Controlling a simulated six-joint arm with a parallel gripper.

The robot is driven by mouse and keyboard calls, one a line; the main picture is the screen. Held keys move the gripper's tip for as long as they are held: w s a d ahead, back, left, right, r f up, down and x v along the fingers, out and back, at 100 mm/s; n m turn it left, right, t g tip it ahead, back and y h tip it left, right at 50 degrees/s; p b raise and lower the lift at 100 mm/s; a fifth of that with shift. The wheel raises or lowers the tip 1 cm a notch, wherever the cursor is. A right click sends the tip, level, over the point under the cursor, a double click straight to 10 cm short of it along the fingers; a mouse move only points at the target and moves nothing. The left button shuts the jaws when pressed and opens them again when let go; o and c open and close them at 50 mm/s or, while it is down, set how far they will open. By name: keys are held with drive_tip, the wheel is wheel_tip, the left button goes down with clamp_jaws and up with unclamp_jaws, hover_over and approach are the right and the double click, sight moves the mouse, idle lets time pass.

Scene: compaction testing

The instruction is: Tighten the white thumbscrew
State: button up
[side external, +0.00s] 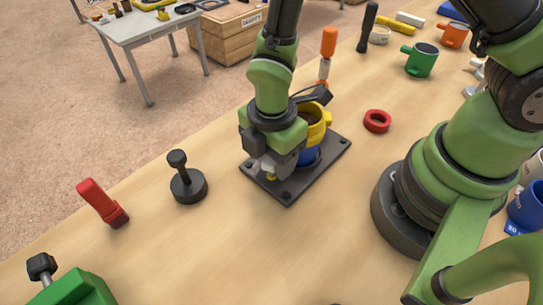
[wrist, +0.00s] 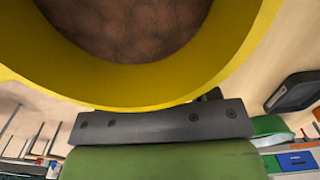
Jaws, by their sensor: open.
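The mold stands on a dark base plate (side external: 320,160), with a yellow collar (side external: 317,122) on top and a blue part (side external: 309,156) below. The collar also fills the upper wrist view (wrist: 130,88), with brown soil (wrist: 130,25) inside it. My gripper (side external: 272,170) is open, pointing down beside the mold's near-left side, low over the plate. A small yellow piece (side external: 271,178) shows at its fingertips; I cannot tell what it is. No white thumbscrew can be made out; my gripper covers that side of the mold. The fingertips are not clear in the wrist view.
A black tamper (side external: 187,183) and a red-handled tool (side external: 102,203) stand to the left. A red ring (side external: 377,121) lies right of the plate. A green mug (side external: 421,60) is farther back. A green object (side external: 75,290) sits at the lower left corner. The bench front is clear.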

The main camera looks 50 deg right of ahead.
drive_tip(key=shift+r, duration=0.1)
drive_tip(key=shift+r, duration=2.95)
wheel_tip(320, 180, up, 10)
wheel_tip(320, 180, down, 16)
drive_tip(key=shift+f, duration=0.1)
